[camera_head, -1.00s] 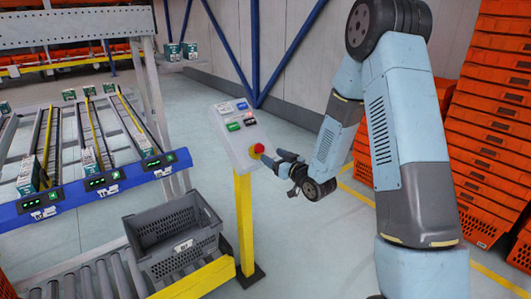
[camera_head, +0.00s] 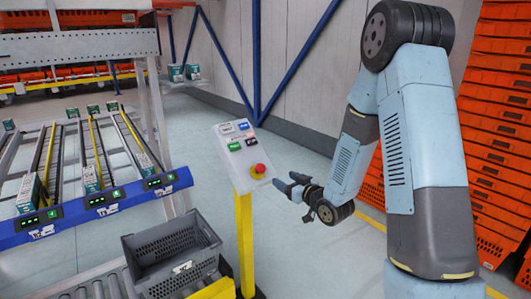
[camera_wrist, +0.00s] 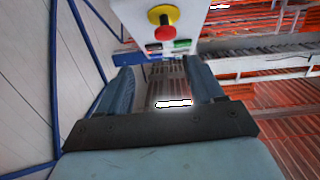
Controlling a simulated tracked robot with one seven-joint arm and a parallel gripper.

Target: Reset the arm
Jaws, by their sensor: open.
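My arm is bent down at the right in the head view. My gripper (camera_head: 290,188) is just right of and a little below the red button of the control panel, apart from it. In the wrist view my gripper (camera_wrist: 165,85) has its two blue fingers apart with nothing held between them. The control panel (camera_head: 232,158) is a light sloped box on a yellow post. It bears a red emergency button (camera_head: 258,171) on a yellow base and several small coloured buttons. The red button also shows in the wrist view (camera_wrist: 160,17), beyond the fingers.
A grey crate (camera_head: 172,243) stands on a roller conveyor (camera_head: 90,287) at lower left. A flow rack with a blue front rail (camera_head: 90,208) holds small boxes. Stacked orange totes (camera_head: 490,150) stand at right behind my arm. The floor right of the yellow post (camera_head: 245,245) is clear.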

